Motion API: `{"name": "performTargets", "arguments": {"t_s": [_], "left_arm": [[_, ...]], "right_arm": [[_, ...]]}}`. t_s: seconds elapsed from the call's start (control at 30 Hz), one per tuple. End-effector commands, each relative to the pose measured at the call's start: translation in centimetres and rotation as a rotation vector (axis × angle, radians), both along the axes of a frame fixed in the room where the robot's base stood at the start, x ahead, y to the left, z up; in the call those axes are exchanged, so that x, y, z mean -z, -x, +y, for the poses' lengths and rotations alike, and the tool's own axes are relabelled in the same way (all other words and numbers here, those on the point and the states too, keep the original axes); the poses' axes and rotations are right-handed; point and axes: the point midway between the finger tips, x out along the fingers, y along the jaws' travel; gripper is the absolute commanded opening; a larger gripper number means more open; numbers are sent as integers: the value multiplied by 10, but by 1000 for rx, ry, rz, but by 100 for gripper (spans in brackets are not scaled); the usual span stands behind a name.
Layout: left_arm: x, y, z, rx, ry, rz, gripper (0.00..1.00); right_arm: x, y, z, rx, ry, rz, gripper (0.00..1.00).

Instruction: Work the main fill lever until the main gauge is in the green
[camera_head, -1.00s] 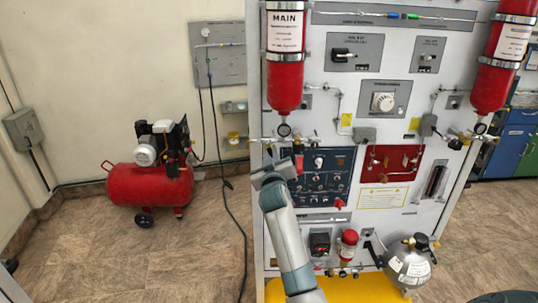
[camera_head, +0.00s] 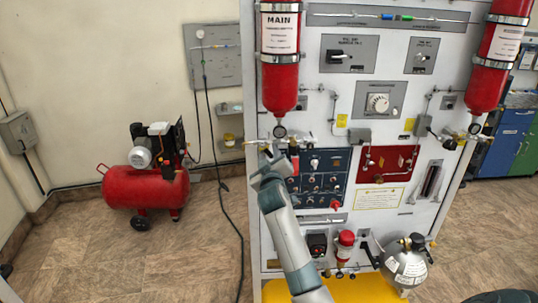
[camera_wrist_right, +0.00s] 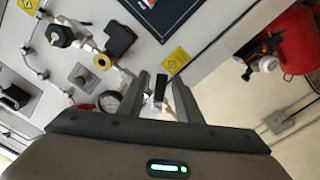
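The red MAIN cylinder (camera_head: 279,75) hangs on the panel, with the small round main gauge (camera_head: 280,131) below it. The gauge also shows in the right wrist view (camera_wrist_right: 108,100), partly hidden by my gripper; its needle and colours are too small to read. My right gripper (camera_head: 265,158) is just below and left of the gauge, by the brass fittings. In the right wrist view its two fingers (camera_wrist_right: 160,82) are apart, with a dark lever-like handle (camera_wrist_right: 160,88) showing between them. I cannot tell whether they touch it. My left gripper is out of view.
A blue switch panel (camera_head: 320,180) and a red panel (camera_head: 387,163) are right of my gripper. A second red cylinder (camera_head: 494,60) hangs at the right. A red compressor (camera_head: 146,188) stands on the floor at left, with open floor between.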

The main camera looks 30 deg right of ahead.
Motion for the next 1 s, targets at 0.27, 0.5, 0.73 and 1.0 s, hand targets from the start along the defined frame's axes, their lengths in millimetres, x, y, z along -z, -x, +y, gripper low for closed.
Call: {"name": "performTargets", "arguments": {"t_s": [0.27, 0.5, 0.73, 1.0], "left_arm": [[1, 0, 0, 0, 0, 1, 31], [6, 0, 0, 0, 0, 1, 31], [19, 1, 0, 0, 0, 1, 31], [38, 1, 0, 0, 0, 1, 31]], "right_arm": [[1, 1, 1, 0, -1, 1, 31], [3, 10, 6, 0, -1, 1, 31], [5, 34, 21, -1, 0, 0, 31], [5, 74, 46, -1, -2, -1, 31]]}}
